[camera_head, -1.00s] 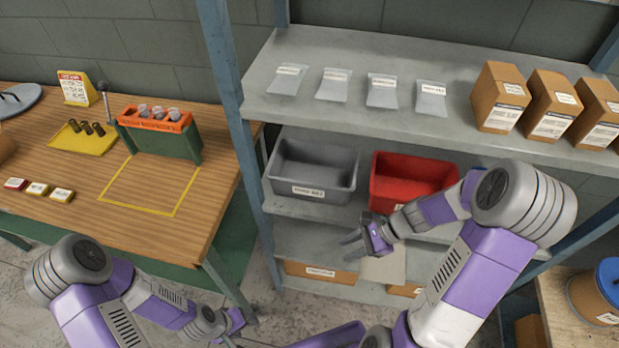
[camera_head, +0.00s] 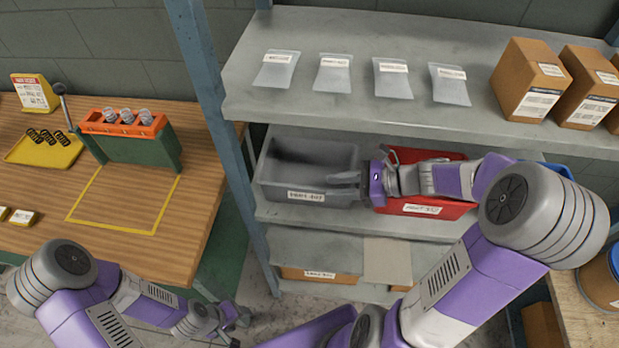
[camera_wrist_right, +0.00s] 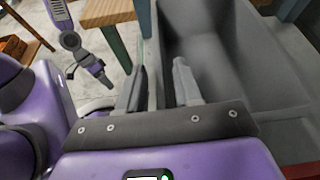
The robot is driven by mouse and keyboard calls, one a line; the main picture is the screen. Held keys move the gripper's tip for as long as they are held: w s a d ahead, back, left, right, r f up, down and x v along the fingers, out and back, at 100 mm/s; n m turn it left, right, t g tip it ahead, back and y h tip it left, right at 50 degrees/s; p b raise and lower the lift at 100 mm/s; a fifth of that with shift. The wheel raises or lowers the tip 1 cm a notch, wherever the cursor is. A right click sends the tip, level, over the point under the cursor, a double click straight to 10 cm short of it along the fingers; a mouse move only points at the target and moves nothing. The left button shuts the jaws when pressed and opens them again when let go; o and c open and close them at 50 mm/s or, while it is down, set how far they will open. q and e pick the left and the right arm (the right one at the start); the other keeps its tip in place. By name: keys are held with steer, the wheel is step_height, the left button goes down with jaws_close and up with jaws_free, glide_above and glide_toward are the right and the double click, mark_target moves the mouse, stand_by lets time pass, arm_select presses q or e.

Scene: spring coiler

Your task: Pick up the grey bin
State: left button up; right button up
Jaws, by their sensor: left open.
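The grey bin (camera_head: 290,183) stands empty and upright on the middle shelf, with a label on its front. It fills the right of the right wrist view (camera_wrist_right: 262,75). My right gripper (camera_head: 343,186) is at the bin's front right part, fingers pointing left. In the right wrist view my right gripper (camera_wrist_right: 158,85) has its fingers apart, one over the bin's inside and one outside its front wall. I cannot tell whether either finger touches. My left gripper (camera_head: 238,318) is open and empty, low in front of the workbench, far from the bin.
A red bin (camera_head: 440,208) stands to the right of the grey bin, partly hidden by my right arm. The upper shelf (camera_head: 420,118) overhangs the bins. A blue post (camera_head: 215,100) is at left. The workbench (camera_head: 200,200) stands left of it.

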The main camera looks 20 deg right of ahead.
steer(key=shift+x, duration=1.4)
jaws_close()
